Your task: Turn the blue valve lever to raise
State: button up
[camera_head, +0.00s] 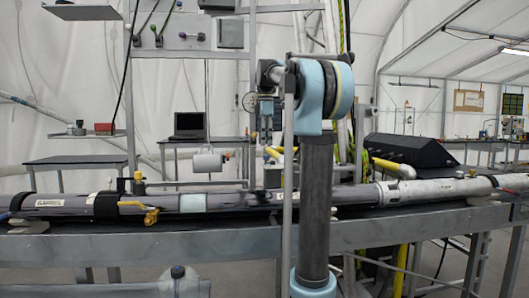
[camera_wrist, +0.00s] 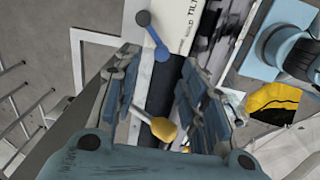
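The blue valve lever (camera_wrist: 154,37) shows in the wrist view, near the top middle. It is a short blue bar with a dark round knob at its upper left, beside a white labelled pipe section. My gripper (camera_wrist: 158,60) is open, with one padded finger on each side of the picture. The blue lever lies just beyond the fingertips, apart from them. A yellow-tipped lever (camera_wrist: 160,128) shows between the fingers, closer to the palm; I cannot tell whether anything touches it. In the head view my gripper (camera_head: 265,138) hangs above the pipe, and I cannot make out the blue lever there.
A long grey pipe (camera_head: 320,197) runs across a metal bench (camera_head: 190,245). A yellow valve handle (camera_head: 150,214) sits on its left part. A black case (camera_head: 415,150) stands behind at the right. A laptop (camera_head: 190,126) is on a rear table. A yellow-and-black object (camera_wrist: 272,102) lies right in the wrist view.

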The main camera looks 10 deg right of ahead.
jog(key=shift+s+r, duration=0.1)
jog(key=shift+r, duration=2.65)
